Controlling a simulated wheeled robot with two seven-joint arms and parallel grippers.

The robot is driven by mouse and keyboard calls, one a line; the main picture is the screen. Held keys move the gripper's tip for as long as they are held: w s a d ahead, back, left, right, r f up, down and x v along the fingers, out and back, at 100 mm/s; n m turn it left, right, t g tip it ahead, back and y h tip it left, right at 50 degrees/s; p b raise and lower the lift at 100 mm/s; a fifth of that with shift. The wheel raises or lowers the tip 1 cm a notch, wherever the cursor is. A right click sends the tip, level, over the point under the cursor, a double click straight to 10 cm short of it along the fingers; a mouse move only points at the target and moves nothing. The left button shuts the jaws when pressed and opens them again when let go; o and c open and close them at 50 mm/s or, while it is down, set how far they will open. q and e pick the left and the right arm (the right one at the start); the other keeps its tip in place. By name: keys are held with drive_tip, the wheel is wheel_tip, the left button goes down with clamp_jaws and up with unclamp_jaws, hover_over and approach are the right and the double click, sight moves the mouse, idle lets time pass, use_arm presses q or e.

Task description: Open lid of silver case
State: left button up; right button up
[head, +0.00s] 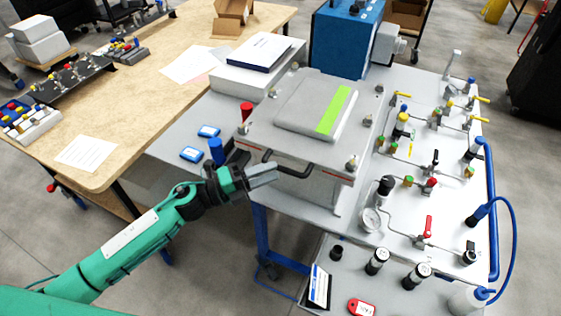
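The silver case (307,190) stands on the grey bench in the middle of the head view. Its lid (262,140) lies flat and closed, with a raised plate (305,103) bearing a green strip (333,110) on top. A dark bar handle (292,170) runs along the lid's front edge. My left gripper (276,174) comes in from the left, with its grey fingertips at the left part of the handle. Whether the fingers touch or grip the handle is not clear. My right gripper is not in view.
A blue machine (340,40) stands behind the case. A panel with valves, tubing and a gauge (371,219) is close on the right. A wooden table (130,110) is further left.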

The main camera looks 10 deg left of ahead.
sight(281, 166)
use_arm(q)
drive_tip(key=shift+p+x, duration=0.4)
drive_tip(key=shift+x, duration=1.45)
clamp_jaws()
